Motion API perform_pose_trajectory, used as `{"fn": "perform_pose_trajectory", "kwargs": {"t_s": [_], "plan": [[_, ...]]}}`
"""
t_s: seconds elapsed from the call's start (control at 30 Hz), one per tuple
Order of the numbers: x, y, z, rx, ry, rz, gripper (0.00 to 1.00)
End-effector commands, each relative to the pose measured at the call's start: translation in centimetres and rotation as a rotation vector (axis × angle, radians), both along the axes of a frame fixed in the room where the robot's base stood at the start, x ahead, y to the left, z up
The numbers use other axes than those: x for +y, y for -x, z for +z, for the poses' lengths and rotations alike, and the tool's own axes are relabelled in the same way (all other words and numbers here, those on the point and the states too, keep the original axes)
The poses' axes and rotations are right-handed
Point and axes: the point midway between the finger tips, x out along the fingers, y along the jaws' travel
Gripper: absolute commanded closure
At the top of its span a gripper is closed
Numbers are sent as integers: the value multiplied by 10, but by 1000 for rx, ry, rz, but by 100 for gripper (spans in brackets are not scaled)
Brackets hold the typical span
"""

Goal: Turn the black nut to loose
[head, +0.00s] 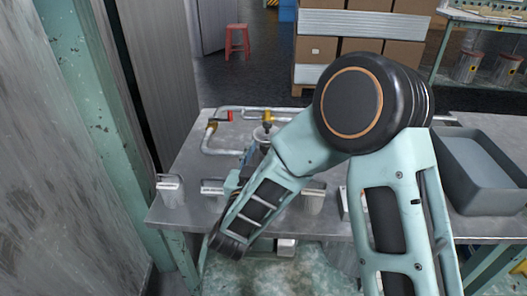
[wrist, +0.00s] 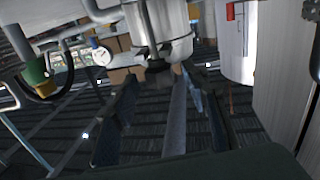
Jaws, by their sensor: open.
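In the wrist view, a dark fitting that looks like the black nut (wrist: 157,68) sits under a shiny metal cylinder (wrist: 160,30). My gripper (wrist: 163,92) is open, its dark fingers reaching up from the lower part of the wrist view toward the fitting. I cannot tell whether a finger touches it. In the head view, pale tubing (head: 225,151) with brass-coloured joints runs over the metal table (head: 185,150). My arm covers much of the middle there, and I cannot make out the nut or my fingertips.
Metal cups (head: 171,192) stand along the table's front left. A grey tray (head: 470,200) sits at the right. A teal post (head: 90,110) rises at the left. In the wrist view, a yellow-green fitting (wrist: 35,75) and a white cylinder (wrist: 237,45) flank the fingers.

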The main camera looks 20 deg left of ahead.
Motion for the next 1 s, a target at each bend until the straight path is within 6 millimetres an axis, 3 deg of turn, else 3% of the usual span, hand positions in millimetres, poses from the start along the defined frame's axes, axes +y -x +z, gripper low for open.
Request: {"fn": "perform_pose_trajectory", "kwargs": {"t_s": [0.03,0.4,0.67,1.0], "plan": [[0,0,0,0,0,0,61],[0,0,0,0,0,-1,100],[-2,0,0,-3,2,27,100],[-8,-2,-1,-3,4,200,100]]}}
